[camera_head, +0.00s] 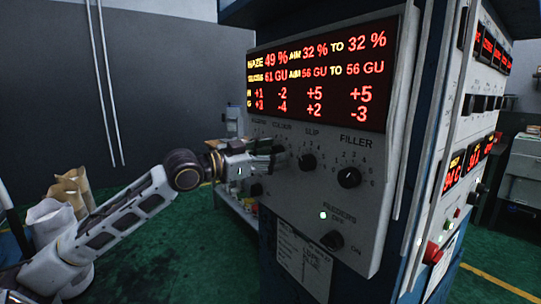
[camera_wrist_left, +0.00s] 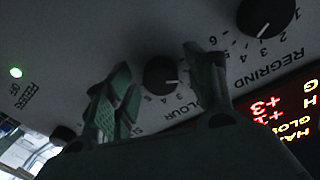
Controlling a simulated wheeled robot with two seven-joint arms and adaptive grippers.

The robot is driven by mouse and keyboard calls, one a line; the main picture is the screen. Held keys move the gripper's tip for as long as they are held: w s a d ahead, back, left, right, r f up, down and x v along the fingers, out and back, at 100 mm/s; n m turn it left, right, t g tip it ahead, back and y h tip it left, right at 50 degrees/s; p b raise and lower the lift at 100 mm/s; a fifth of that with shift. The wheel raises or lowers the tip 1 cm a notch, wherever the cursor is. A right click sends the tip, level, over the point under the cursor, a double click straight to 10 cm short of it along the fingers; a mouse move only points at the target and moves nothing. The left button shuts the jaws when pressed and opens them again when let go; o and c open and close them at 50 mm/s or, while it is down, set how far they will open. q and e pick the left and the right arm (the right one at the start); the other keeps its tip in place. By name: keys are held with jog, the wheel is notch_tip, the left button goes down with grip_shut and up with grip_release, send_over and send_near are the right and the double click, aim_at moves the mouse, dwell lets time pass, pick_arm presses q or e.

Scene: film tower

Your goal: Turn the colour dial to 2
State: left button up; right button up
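The colour dial (camera_wrist_left: 160,75), a round black knob with a white pointer mark, shows in the left wrist view, which sees the panel upside down. The number its pointer stands at is not clear. My left gripper (camera_wrist_left: 158,92) is open, its two green-grey fingers apart on either side of the dial, with visible gaps. In the head view my left gripper (camera_head: 275,157) reaches the panel from the left and hides the colour dial, just left of the slip dial (camera_head: 307,162). My right gripper is not in view.
The filler dial (camera_head: 349,177) is farther right on the grey panel (camera_head: 290,207), below the red display (camera_head: 318,75). A switch knob (camera_head: 332,240) sits lower down near a green light (camera_head: 323,215). In the wrist view the regrind dial (camera_wrist_left: 265,15) is close to one finger.

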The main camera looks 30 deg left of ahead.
pick_arm(q)
jog(key=c, duration=0.9)
jog(key=shift+c, duration=0.2)
jog(key=shift+m+p, duration=0.35)
jog(key=shift+m, duration=0.35)
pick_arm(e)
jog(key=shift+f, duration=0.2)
pick_arm(q)
jog(key=shift+m, duration=2.1)
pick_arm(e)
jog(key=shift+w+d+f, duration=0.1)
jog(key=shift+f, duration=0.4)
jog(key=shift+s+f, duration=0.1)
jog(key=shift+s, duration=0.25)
